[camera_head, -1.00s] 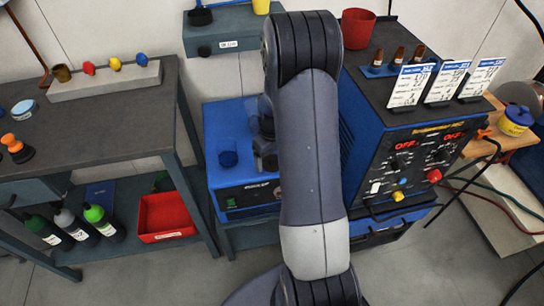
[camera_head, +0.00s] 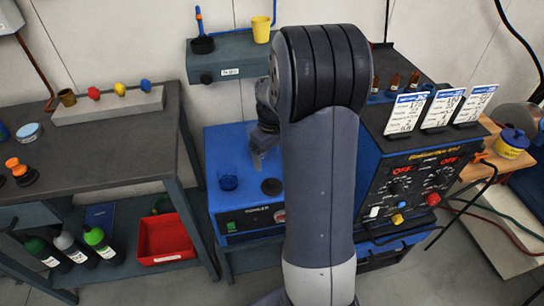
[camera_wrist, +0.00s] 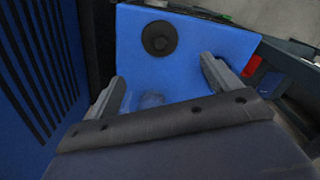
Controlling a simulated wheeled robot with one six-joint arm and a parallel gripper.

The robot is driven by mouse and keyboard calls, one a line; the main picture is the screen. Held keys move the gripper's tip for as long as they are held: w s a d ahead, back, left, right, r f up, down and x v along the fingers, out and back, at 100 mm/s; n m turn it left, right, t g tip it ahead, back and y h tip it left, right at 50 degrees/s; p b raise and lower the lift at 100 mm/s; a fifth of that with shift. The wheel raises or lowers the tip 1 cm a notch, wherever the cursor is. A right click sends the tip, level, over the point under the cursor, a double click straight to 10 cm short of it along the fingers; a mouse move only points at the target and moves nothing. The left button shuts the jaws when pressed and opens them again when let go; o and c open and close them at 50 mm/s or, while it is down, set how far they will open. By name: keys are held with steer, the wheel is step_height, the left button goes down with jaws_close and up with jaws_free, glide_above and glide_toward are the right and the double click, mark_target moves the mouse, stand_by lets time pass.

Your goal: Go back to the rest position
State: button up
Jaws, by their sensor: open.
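My gripper (camera_head: 258,160) hangs over the top of the blue cooler unit (camera_head: 240,140), partly hidden behind my arm in the head view. In the wrist view my gripper (camera_wrist: 162,80) shows two fingers spread wide apart with nothing held between them. Below it is the blue top of the cooler unit (camera_wrist: 195,42) with a black round disc (camera_wrist: 159,38) on it. The disc also shows in the head view (camera_head: 271,187). A dark blue round piece (camera_head: 228,182) is on the same top, left of the disc. My raised arm fills the middle of the head view.
The blue welding machine (camera_head: 400,165) stands close on the right, with cards (camera_head: 408,112) on top. A grey bench (camera_head: 90,150) stands left, with a red bin (camera_head: 165,238) and bottles below. A yellow cup (camera_head: 261,30) is on the back shelf (camera_head: 225,58).

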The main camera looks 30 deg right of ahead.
mark_target(272, 182)
steer(key=shift+f, duration=0.1)
step_height(272, 182, down, 13)
steer(key=shift+r+b, duration=0.1)
steer(key=shift+b, duration=0.9)
steer(key=shift+r+p, duration=0.5)
steer(key=shift+r, duration=1.75)
